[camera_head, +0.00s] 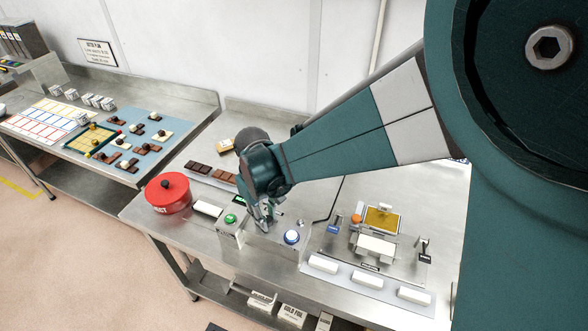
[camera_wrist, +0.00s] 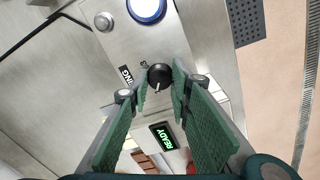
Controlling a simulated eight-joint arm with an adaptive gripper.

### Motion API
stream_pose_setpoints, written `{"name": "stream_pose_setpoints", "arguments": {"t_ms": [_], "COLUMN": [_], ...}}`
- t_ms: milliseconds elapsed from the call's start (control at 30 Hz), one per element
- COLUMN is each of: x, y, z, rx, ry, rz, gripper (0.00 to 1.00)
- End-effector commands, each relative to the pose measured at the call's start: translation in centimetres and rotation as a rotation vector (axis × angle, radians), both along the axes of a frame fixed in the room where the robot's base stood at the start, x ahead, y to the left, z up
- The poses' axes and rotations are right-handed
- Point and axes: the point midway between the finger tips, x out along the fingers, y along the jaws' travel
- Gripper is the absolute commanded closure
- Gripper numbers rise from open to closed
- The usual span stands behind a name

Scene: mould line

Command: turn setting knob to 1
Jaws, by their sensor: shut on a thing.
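The setting knob (camera_wrist: 159,76) is a small round black knob with a pale pointer line, on a grey metal control panel (camera_wrist: 116,47). In the wrist view it sits between the tips of my gripper (camera_wrist: 160,87), which is shut on it with its green-padded fingers on either side. The pointer line lies toward the lower left of the knob in that view. Small markings beside the knob are too small to read surely. In the head view my gripper (camera_head: 266,218) is down at the panel and hides the knob.
A lit READY display (camera_wrist: 161,136) is near the knob. A red round container (camera_head: 167,195) stands at the left, and a press-like fixture (camera_head: 376,243) at the right.

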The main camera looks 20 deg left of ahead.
Motion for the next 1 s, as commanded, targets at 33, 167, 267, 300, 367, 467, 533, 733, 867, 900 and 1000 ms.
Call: {"name": "stream_pose_setpoints", "arguments": {"t_ms": [33, 167, 267, 300, 367, 467, 533, 733, 867, 900, 1000], "x": [0.0, 0.0, 0.0, 0.0, 0.0, 0.0, 0.0, 0.0, 0.0, 0.0, 0.0], "y": [0.1, 0.1, 0.1, 0.1, 0.1, 0.1, 0.0, 0.0, 0.0, 0.0, 0.1], "z": [0.1, 0.1, 0.1, 0.1, 0.0, 0.0, 0.0, 0.1, 0.4, 0.6, 1.3], "rx": [0.001, 0.001, 0.001, 0.001, 0.001, 0.001, 0.001, 0.0, 0.0, 0.0, 0.0], "ry": [0.0, 0.0, 0.0, 0.0, 0.0, 0.0, 0.0, 0.0, 0.0, 0.0, 0.0], "rz": [0.0, 0.0, 0.0, 0.0, -0.001, -0.001, -0.001, -0.001, -0.001, -0.001, -0.001], "gripper": [0.91, 0.91, 0.78, 0.73, 0.65, 0.64, 0.64, 0.64, 0.64, 0.64, 0.64]}}
